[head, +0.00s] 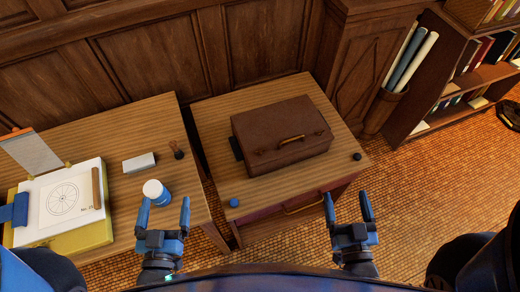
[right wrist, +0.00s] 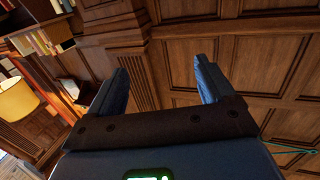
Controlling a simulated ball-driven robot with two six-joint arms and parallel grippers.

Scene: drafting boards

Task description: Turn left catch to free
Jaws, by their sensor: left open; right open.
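A small blue knob (head: 234,202) sits at the front left corner of the right-hand table, and a black knob (head: 357,156) sits at its front right corner. I cannot tell for sure which part is the left catch, or how it is turned. A brown case (head: 280,137) with a brass handle lies on this table. My left gripper (head: 164,214) is open, in front of the left table and left of the blue knob. My right gripper (head: 347,208) is open and empty, below the black knob; its spread fingers also show in the right wrist view (right wrist: 163,82).
A drawer with a brass handle (head: 303,205) is under the right-hand table (head: 214,115). The left table (head: 128,119) holds a white-lidded blue jar (head: 157,192), a white block (head: 139,162) and a drawing board (head: 42,233). A narrow gap separates the tables. Bookshelves (head: 462,85) stand at right.

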